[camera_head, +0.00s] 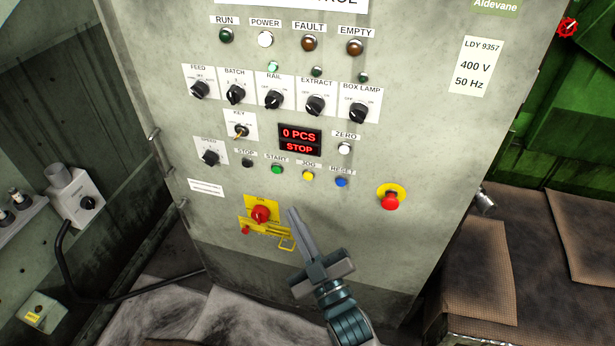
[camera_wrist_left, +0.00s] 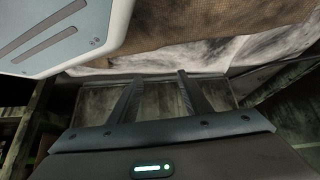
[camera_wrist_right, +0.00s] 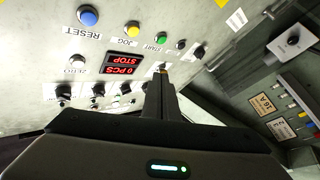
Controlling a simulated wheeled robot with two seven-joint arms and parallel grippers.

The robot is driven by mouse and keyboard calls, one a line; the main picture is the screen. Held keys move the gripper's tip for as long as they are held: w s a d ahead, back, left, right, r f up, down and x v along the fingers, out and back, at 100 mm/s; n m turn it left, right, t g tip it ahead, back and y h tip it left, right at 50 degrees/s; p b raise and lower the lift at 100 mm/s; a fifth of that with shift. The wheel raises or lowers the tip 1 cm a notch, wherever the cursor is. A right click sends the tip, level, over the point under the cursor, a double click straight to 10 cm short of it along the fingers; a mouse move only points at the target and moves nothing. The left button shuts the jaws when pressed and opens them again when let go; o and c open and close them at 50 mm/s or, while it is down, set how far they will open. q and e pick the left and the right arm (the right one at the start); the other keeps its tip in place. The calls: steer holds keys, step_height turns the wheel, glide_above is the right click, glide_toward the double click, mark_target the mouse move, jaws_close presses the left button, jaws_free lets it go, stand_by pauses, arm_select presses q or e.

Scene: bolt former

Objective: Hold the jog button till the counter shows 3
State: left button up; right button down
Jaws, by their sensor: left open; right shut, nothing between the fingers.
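The jog button (camera_head: 308,175) is a yellow button under a JOG label on the grey control cabinet. It also shows in the right wrist view (camera_wrist_right: 133,33). The red counter display (camera_head: 299,140) reads 0 PCS and STOP. My right gripper (camera_head: 293,214) is shut and empty, pointing up at the panel below the button row. Its tips show below and apart from the jog button in the head view. My left gripper (camera_wrist_left: 154,78) is open and empty in the left wrist view, away from the panel; it is not visible in the head view.
The green start button (camera_head: 277,169) and blue reset button (camera_head: 341,182) flank the jog button. A red emergency stop (camera_head: 390,201) is at right. A red rotary switch (camera_head: 260,214) on a yellow plate sits left of my right fingertips.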

mark_target(308, 176)
arm_select(q)
steer(key=shift+s+a+f+g+b, duration=0.6)
steer(key=shift+a+f+b, duration=0.15)
steer(key=shift+a+b, duration=0.1)
arm_select(e)
steer(key=w+d, duration=0.2)
steer(key=w, duration=0.6)
steer(key=shift+d, duration=0.35)
steer(key=shift+w, duration=0.25)
stand_by(0.9)
arm_select(q)
steer(key=shift+r, duration=0.1)
arm_select(e)
steer(key=shift+w+d, duration=0.1)
steer(key=shift+w, duration=0.1)
